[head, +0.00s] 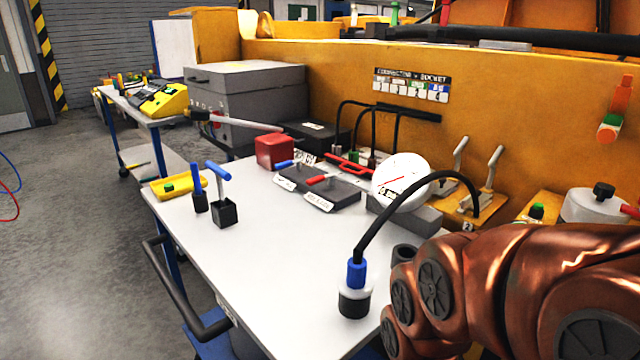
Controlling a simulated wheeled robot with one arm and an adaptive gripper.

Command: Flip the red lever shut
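A short red lever (319,180) sits on a low dark grey block (340,190) on the white table. Its handle lies low and slopes slightly, and I cannot tell from here whether it is open or shut. A blue lever (285,163) sits beside it on the left part of the same block. White label plates are on the block's front, too small to read surely. My copper-coloured arm fills the lower right, well apart from the block. My gripper is not visible in this view.
A cable with a blue plug (355,272) arches over the table's (270,255) right side. A white round gauge (401,178) stands right of the block. A red cube (275,151) is behind left; a blue T-handle (218,171) stands left. The table's front middle is clear.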

